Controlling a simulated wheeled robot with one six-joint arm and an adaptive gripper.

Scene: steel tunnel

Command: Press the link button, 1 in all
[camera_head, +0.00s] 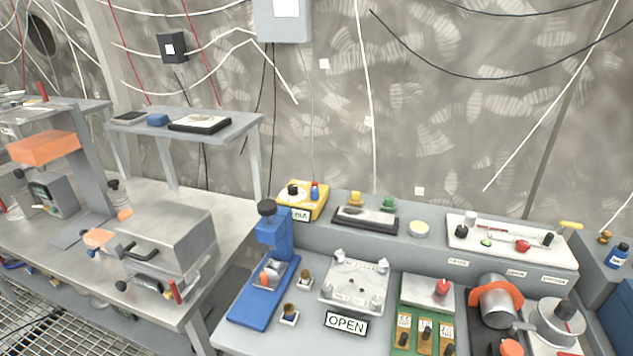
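A yellow box (302,198) stands at the back left of the grey workbench on the right. I cannot tell for sure which part is the link button. A red button or knob (442,287) also shows on a white-topped green panel with several small switches. My gripper is not in view.
A blue press-like stand (268,265), a metal plate (353,286) and an OPEN sign (346,323) stand in front of the yellow box. A grey cylinder with an orange band (497,300) is at right. A metal box (168,241) stands on the left table. Cables hang behind.

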